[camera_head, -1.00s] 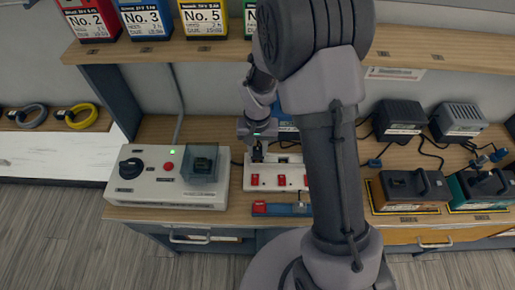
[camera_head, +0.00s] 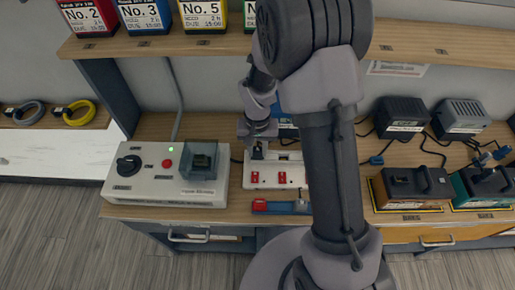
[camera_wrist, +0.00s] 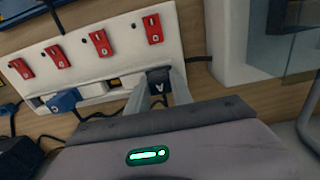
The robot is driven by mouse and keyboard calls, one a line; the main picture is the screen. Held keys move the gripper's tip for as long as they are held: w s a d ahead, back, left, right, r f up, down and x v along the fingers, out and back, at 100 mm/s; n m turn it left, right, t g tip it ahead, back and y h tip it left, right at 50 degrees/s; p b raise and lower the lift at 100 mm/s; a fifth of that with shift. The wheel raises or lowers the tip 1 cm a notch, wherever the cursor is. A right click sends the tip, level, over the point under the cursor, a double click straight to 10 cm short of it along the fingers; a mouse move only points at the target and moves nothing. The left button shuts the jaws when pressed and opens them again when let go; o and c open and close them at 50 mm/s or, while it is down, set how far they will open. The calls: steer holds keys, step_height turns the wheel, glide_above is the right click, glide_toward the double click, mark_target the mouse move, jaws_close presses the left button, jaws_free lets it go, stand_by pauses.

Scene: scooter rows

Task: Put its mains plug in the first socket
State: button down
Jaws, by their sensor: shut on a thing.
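A black mains plug (camera_wrist: 158,77) is between the fingers of my gripper (camera_wrist: 160,92), which is shut on it. In the wrist view the plug is at the right-end socket of the white socket strip (camera_wrist: 82,56); how deep it sits cannot be told. In the head view my gripper (camera_head: 257,140) is over the left end of the strip (camera_head: 268,184), with the dark plug (camera_head: 259,153) below it. A blue plug (camera_wrist: 64,100) sits at another socket of the strip. Red switches (camera_wrist: 99,43) line the strip. My arm hides the strip's right end in the head view.
A control box (camera_head: 165,175) with a knob and clear cover stands left of the strip. A shelf (camera_head: 420,63) runs above. A blue and red item (camera_head: 278,207) lies in front of the strip.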

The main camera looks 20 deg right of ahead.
steer(key=c, duration=1.1)
jaws_free()
steer(key=shift+o, duration=0.2)
step_height(320, 180, up, 17)
steer(key=p, duration=0.6)
steer(key=shift+r, duration=0.15)
steer(key=s+a+r+t+y+b, duration=0.1)
steer(key=s+a+r+t+b, duration=0.1)
steer(key=s, duration=0.7)
steer(key=s+a+r+t+y+b, duration=0.1)
steer(key=s+a+r+t+b, duration=0.1)
steer(key=s+r, duration=0.5)
steer(key=s+t+b, duration=0.1)
steer(key=s+b, duration=0.1)
steer(key=s, duration=0.1)
steer(key=shift+r+m+t, duration=0.3)
steer(key=shift+m+t, duration=0.1)
